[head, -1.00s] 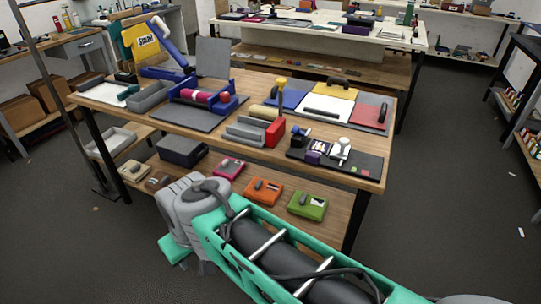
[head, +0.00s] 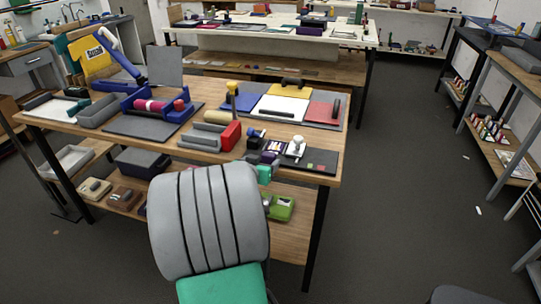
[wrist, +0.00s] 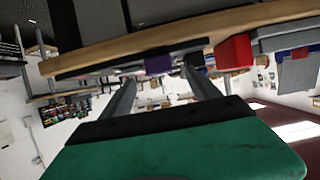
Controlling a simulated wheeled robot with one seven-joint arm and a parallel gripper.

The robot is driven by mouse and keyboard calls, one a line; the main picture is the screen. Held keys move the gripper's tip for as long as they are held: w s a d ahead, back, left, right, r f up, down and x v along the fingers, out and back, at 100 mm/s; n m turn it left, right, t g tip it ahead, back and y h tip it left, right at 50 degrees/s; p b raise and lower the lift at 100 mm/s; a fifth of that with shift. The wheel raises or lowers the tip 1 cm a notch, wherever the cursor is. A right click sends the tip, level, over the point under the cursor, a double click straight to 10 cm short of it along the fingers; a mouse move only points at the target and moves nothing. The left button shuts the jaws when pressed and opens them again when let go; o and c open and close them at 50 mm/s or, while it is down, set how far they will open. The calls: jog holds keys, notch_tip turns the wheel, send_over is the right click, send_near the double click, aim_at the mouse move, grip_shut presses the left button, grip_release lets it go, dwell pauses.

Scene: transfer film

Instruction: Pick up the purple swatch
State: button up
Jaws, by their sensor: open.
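The purple swatch (head: 269,156) is small and sits on a dark mat (head: 318,162) at the front right of the wooden table. My arm partly hides that area in the head view. In the wrist view the purple swatch (wrist: 158,65) shows between the two fingers, beyond the table's edge. My gripper (wrist: 159,76) is open and empty, with its fingers spread wide. It is close to the table's front edge; its exact distance from the swatch cannot be told.
A white-topped item (head: 295,147) and a red block (head: 231,136) stand beside the swatch. Blue, yellow, white and red panels lie behind, with a yellow-handled tool (head: 233,97).

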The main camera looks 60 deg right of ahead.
aim_at(267, 158)
jog(key=p+x, duration=0.1)
jog(key=x, duration=0.5)
jog(key=shift+d+f, duration=0.25)
jog(key=shift+d, duration=0.1)
jog(key=shift+a, duration=0.1)
jog(key=c, duration=1.4)
jog(key=shift+r, duration=0.1)
